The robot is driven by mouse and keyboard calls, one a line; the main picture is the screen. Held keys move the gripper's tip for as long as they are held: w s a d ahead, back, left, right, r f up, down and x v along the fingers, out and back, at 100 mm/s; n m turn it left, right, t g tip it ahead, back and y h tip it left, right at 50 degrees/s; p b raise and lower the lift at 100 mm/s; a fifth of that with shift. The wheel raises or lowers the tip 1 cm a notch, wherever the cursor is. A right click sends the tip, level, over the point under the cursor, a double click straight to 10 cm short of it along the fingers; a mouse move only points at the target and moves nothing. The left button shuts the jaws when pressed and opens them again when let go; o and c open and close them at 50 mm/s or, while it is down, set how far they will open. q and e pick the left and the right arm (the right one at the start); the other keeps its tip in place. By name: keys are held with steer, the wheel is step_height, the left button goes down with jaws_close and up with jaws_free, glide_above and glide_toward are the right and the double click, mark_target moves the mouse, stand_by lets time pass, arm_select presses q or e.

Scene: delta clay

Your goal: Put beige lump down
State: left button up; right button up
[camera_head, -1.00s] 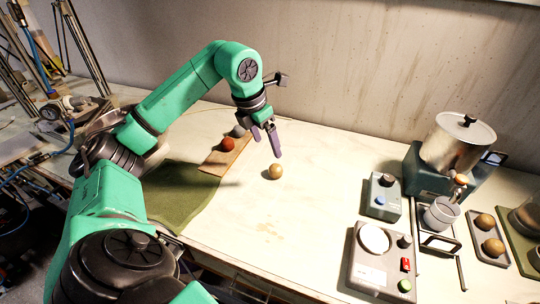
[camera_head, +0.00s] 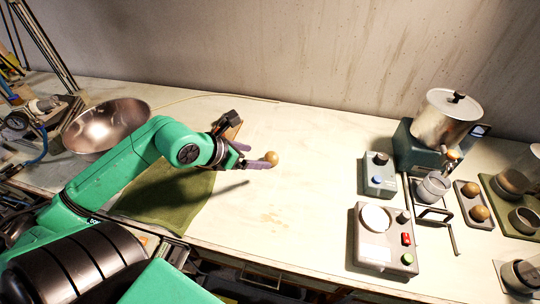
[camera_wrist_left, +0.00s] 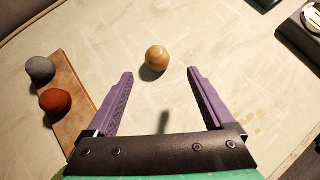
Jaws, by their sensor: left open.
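The beige lump (camera_head: 271,158) is a small round ball resting on the pale table. It also shows in the left wrist view (camera_wrist_left: 157,58), just beyond and between the fingertips. My left gripper (camera_head: 258,164) is open, low over the table, with its purple fingers pointing at the lump. In the left wrist view the two fingers (camera_wrist_left: 161,74) stand wide apart with nothing between them. My right gripper is not in view.
A wooden board (camera_wrist_left: 75,100) holds a red ball (camera_wrist_left: 55,102) and a grey ball (camera_wrist_left: 40,70). A green cloth (camera_head: 165,200), a metal bowl (camera_head: 105,125) and control boxes (camera_head: 383,240) lie around. The table's middle is clear.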

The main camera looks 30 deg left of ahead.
arm_select(q)
steer(key=x, duration=0.3)
steer(key=shift+w+f, duration=0.2)
steer(key=shift+w, duration=0.1)
steer(key=x, duration=0.1)
steer(key=p+x, duration=0.1)
steer(key=x, duration=0.1)
steer(key=p+x, duration=0.1)
steer(key=x, duration=0.1)
steer(key=shift+w+a+r, duration=0.1)
steer(key=shift+w+r, duration=0.15)
steer(key=shift+w, duration=0.05)
steer(key=shift+w+f, duration=0.1)
steer(key=shift+f, duration=0.05)
steer(key=shift+c, duration=1)
jaws_close()
step_height(320, 180, up, 11)
steer(key=shift+b, duration=1.25)
step_height(320, 180, up, 9)
glide_above(269, 156)
steer(key=w, duration=0.1)
steer(key=s+d+f+m+g+h, duration=0.3)
steer(key=s+d+f+m+h, duration=0.1)
steer(key=s+d+f+m, duration=0.3)
step_height(269, 156, down, 4)
steer(key=s, duration=0.2)
steer(key=shift+s+d+f+h, duration=0.15)
steer(key=shift+s+f+h, duration=0.15)
steer(key=shift+s, duration=0.1)
steer(key=shift+w, duration=0.1)
